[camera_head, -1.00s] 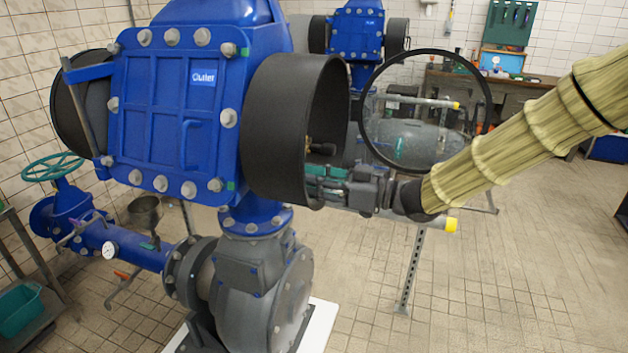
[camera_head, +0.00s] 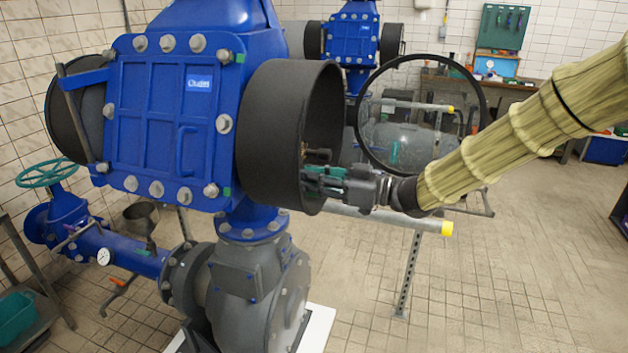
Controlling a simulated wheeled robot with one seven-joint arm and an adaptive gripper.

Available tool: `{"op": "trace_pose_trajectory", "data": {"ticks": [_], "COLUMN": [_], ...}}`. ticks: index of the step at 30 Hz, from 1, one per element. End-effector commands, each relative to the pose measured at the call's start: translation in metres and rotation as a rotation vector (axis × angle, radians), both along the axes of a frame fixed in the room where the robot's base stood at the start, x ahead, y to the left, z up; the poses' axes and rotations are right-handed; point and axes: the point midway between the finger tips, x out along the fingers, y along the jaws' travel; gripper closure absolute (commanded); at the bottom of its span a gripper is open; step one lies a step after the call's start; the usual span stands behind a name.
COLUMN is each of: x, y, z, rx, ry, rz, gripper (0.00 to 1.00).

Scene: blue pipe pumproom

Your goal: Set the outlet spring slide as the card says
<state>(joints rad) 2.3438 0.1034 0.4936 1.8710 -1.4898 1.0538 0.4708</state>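The blue outlet housing (camera_head: 160,120) stands at left centre, with a white label (camera_head: 199,84) that appears to read "Outlet". A black open drum (camera_head: 275,135) sticks out from its right side. A small brownish part (camera_head: 317,156) shows inside the drum's mouth; I cannot tell whether it is the spring slide. My gripper (camera_head: 310,181), with green fingers, reaches in from the right at the drum's mouth, just below that part. Whether its fingers are open, shut or touching anything cannot be made out. No readable card is in view.
A thin black ring with a clear pane (camera_head: 420,115) stands right of the drum, close above my wrist. A grey pipe with a yellow end (camera_head: 446,228) runs below my gripper on a perforated post (camera_head: 409,275). Tiled floor at lower right is clear.

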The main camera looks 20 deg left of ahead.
Motion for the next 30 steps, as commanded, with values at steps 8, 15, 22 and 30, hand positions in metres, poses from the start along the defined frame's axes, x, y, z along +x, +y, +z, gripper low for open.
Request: {"op": "trace_pose_trajectory", "data": {"ticks": [8,15,22,30], "x": [0.000,0.000,-0.001,-0.002], "y": [0.000,-0.007,-0.042,-0.090], "z": [0.000,0.000,0.001,0.001], "rx": [0.000,-0.001,0.000,0.001], "ry": [0.000,-0.001,-0.001,-0.001], "rz": [0.000,-0.001,-0.003,-0.002], "gripper": [0.68,0.68,0.68,0.68]}}
